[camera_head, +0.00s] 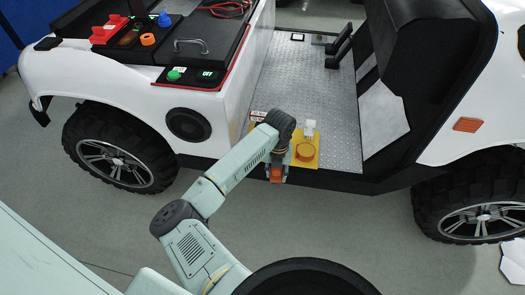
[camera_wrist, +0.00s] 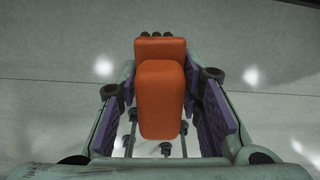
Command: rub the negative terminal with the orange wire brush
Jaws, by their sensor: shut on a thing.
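My gripper (camera_head: 278,165) hangs beside the vehicle's side sill in the head view. In the wrist view its purple-padded fingers (camera_wrist: 165,105) are shut on the orange wire brush (camera_wrist: 160,95). The brush's orange body also shows low at the gripper in the head view (camera_head: 276,175); its bristles are not clear. I cannot pick out the negative terminal for certain. A small black piece (camera_head: 48,43) and a red piece (camera_head: 109,29) sit at the vehicle's front compartment, upper left, well away from my gripper.
The white vehicle (camera_head: 225,95) fills the back. A yellow box (camera_head: 312,136) stands right of my gripper. Grey floor (camera_head: 110,220) is clear in front.

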